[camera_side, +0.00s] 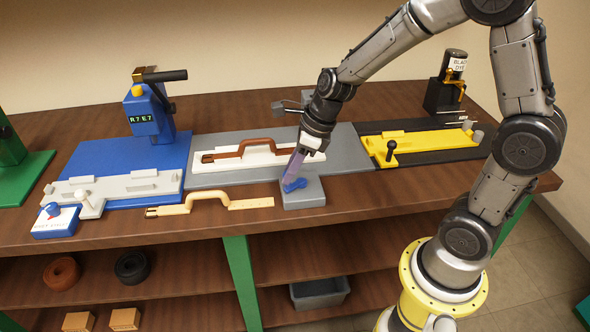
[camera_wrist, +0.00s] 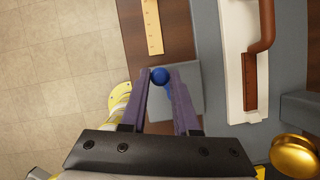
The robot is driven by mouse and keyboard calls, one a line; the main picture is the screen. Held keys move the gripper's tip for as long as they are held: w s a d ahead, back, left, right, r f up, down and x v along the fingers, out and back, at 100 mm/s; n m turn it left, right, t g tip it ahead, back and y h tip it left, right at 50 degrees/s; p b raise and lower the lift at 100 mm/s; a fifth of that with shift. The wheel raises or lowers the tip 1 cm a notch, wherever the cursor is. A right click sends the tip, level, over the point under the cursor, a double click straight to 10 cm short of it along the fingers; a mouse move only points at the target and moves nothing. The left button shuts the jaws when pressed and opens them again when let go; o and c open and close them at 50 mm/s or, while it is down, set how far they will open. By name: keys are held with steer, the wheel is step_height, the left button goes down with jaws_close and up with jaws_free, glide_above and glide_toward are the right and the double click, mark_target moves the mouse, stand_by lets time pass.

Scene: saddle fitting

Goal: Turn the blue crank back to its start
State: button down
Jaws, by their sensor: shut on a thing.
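The blue crank (camera_side: 294,184) sits on a grey block (camera_side: 304,198) at the front edge of the grey station. My gripper (camera_side: 296,166) reaches down to it from above, with its purple fingers around the crank's knob. In the wrist view the round blue knob (camera_wrist: 160,75) shows between the fingertips of my gripper (camera_wrist: 160,80), and the grey block lies below it. The gripper is shut on the knob. The fingers hide part of the crank, and its exact angle is hard to tell.
A brown handle part (camera_side: 245,150) lies on a white fixture behind the crank. A tan handle part (camera_side: 210,202) lies on the bench to the left. A blue press (camera_side: 148,110) stands left, and a yellow fixture (camera_side: 425,146) lies right. Bare bench shows along the front.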

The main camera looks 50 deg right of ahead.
steer(key=shift+w+d+m+t+h, duration=0.15)
steer(key=shift+w+m+h, duration=0.25)
steer(key=shift+m, duration=0.7)
steer(key=shift+w+d+m+t+h, duration=0.15)
steer(key=shift+w+m+h, duration=0.25)
steer(key=shift+m, duration=0.7)
steer(key=c, duration=0.6)
jaws_free()
steer(key=shift+c, duration=0.2)
steer(key=shift+r, duration=0.1)
steer(key=a+v, duration=0.1)
steer(key=v, duration=1.2)
steer(key=shift+d+r, duration=0.3)
steer(key=shift+r, duration=0.05)
steer(key=shift+s, duration=0.1)
